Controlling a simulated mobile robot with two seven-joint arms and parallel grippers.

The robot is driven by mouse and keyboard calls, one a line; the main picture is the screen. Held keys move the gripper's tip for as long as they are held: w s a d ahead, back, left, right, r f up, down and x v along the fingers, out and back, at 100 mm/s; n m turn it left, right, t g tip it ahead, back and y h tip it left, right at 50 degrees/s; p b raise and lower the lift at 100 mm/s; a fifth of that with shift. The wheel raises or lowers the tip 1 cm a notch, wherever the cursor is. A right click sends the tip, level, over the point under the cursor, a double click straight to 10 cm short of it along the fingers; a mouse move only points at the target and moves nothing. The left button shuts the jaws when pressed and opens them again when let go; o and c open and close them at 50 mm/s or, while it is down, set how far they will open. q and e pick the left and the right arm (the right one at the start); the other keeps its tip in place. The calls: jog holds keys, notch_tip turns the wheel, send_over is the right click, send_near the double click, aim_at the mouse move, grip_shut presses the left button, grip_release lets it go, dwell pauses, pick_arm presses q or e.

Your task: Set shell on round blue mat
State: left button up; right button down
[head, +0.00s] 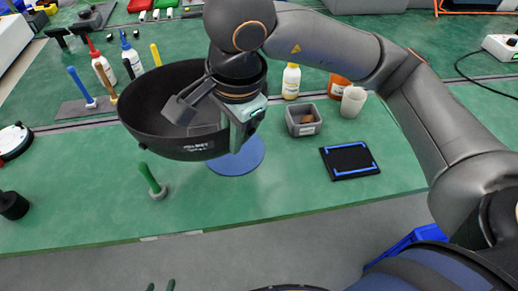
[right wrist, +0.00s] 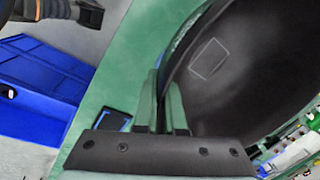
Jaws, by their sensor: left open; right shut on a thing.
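The shell (head: 165,105) is a black, bowl-shaped helmet shell with its open side facing up. My right gripper (head: 238,130) is shut on the right side of its rim. In the right wrist view, the green fingers (right wrist: 167,108) pinch the wall of the shell (right wrist: 245,85). The round blue mat (head: 240,160) lies on the green bench, partly hidden behind the shell and gripper. The shell appears raised, overlapping the mat's left part in the head view. Only the green fingertips of my left gripper (head: 161,286) show at the bottom edge, apart and empty.
A green-handled tool (head: 152,180) stands left of the mat. A grey bin (head: 303,120), a white cup (head: 353,101) and a yellow-labelled bottle (head: 291,82) stand behind right. A black, blue-marked pad (head: 349,160) lies right. Bottles and tools stand at the back left.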

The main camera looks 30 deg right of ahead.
jog(key=d+f, duration=0.2)
jog(key=f, duration=0.1)
jog(key=w+d+f, duration=0.1)
jog(key=d+f, duration=0.1)
jog(key=f, duration=0.1)
jog(key=d+f, duration=0.2)
jog(key=f, duration=0.1)
jog(key=shift+w+d+f, duration=0.1)
jog(key=shift+w+f, duration=0.2)
pick_arm(q)
jog(key=shift+w+r, duration=0.2)
jog(key=shift+w, duration=0.2)
jog(key=shift+f, duration=0.1)
pick_arm(e)
jog(key=shift+f, duration=0.1)
jog(key=shift+f+b, duration=0.15)
jog(key=shift+b, duration=0.35)
jog(key=c, duration=1)
grip_release()
pick_arm(q)
jog(key=shift+d+f, duration=0.1)
